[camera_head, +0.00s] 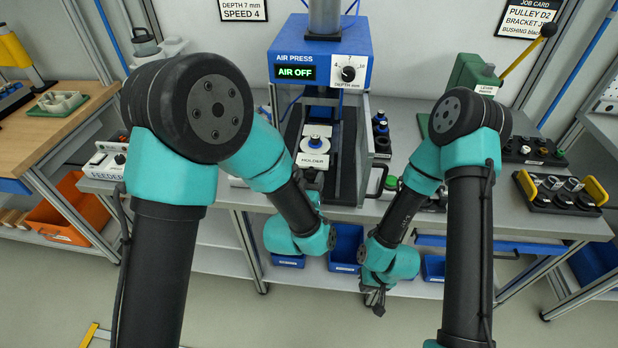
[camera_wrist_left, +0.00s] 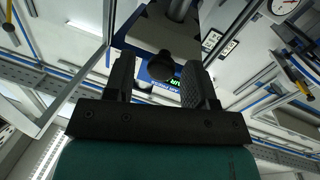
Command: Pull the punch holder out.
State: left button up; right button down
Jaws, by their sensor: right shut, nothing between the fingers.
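The punch holder (camera_head: 312,161), a pale block labelled HOLDER, sits in the dark bed under the blue air press (camera_head: 320,62). A round part with a black top stands on it. My right gripper (camera_head: 375,297) is shut and empty, hanging low before the bench.
The press display reads AIR OFF. A green lever press (camera_head: 470,75) and a black tray with yellow handles (camera_head: 560,192) stand at the right. Blue bins (camera_head: 346,246) sit below the bench top. The feeder (camera_head: 108,163) is at the left.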

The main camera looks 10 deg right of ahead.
dwell(0.3)
pick_arm(q)
jog(key=v, duration=0.7)
jog(key=shift+s+a, duration=0.15)
jog(key=shift+s, duration=0.05)
dwell(0.3)
jog(key=a+f+n+g+y, duration=0.35)
jog(key=a+f+g, duration=0.35)
jog(key=a+f, duration=0.9)
jog(key=s+a+f+g, duration=0.3)
jog(key=s+f, duration=0.1)
jog(key=s+a+f+n+g, duration=0.1)
jog(key=s+a+f+g, duration=0.1)
jog(key=s+a+f, duration=0.2)
jog(key=s+a+f+g, duration=0.3)
jog(key=s+a+f, duration=0.1)
jog(key=f, duration=0.1)
jog(key=shift+n+g, duration=0.25)
jog(key=shift+g, duration=0.05)
